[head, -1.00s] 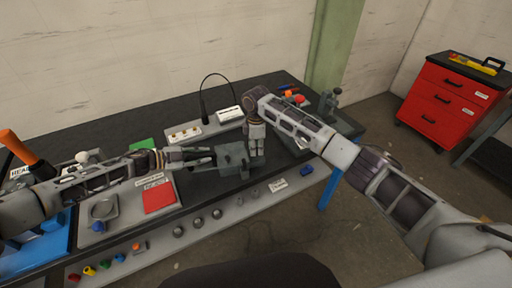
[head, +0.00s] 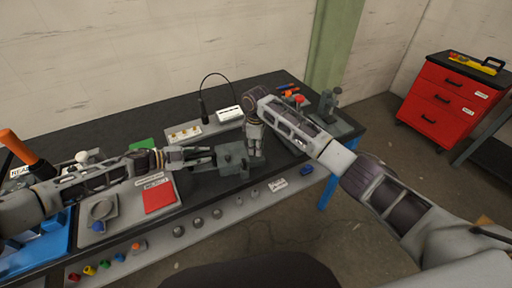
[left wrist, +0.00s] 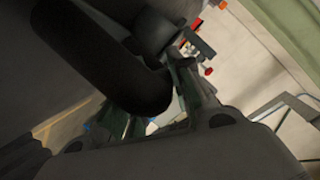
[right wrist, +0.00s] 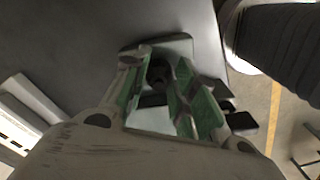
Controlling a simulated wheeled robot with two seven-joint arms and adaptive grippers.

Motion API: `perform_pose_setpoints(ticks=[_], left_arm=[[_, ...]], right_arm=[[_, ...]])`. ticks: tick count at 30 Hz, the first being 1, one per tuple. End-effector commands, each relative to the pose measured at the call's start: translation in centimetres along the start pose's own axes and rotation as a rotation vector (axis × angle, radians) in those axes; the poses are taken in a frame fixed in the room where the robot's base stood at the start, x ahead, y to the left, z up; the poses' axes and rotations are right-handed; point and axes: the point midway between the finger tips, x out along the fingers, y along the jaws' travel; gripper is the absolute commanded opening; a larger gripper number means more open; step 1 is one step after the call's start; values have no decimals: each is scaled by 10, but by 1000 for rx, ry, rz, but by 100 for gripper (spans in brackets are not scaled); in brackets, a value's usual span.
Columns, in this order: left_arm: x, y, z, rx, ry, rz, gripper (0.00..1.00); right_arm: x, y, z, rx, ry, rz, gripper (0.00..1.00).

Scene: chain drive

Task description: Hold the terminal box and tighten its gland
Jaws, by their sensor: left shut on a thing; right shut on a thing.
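The grey-green terminal box (head: 233,160) is on the dark bench at the centre of the head view. My left gripper (head: 208,158) comes in from the left and is shut on the box's left side. In the left wrist view my left gripper (left wrist: 165,115) is dark and its grip is mostly hidden. My right gripper (head: 256,156) points down at the box's right end and is shut. In the right wrist view my right gripper (right wrist: 160,98) closes around a small dark round part, seemingly the gland (right wrist: 158,73), against a grey face of the box (right wrist: 178,45).
A tray with brass parts (head: 186,133) and a white labelled block (head: 229,114) are behind. A grey vise-like fixture (head: 328,105) stands at the right. A red drawer cabinet (head: 440,100) stands apart.

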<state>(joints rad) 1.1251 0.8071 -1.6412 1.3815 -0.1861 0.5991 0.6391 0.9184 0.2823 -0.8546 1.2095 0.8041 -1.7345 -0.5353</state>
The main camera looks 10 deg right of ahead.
Motion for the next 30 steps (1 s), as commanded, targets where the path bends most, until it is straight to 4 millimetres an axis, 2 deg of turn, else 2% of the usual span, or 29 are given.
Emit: perform_pose_setpoints(ticks=[4, 5, 9, 30], left_arm=[[1, 1, 0, 0, 1, 1, 0], [1, 1, 0, 0, 1, 1, 0], [1, 1, 0, 0, 1, 1, 0], [1, 1, 0, 0, 1, 1, 0]], right_arm=[[-1, 0, 0, -1, 2, 1, 3], [-1, 0, 0, -1, 2, 1, 30], [-1, 0, 0, -2, 1, 1, 48], [0, 0, -1, -33, 0, 0, 49]])
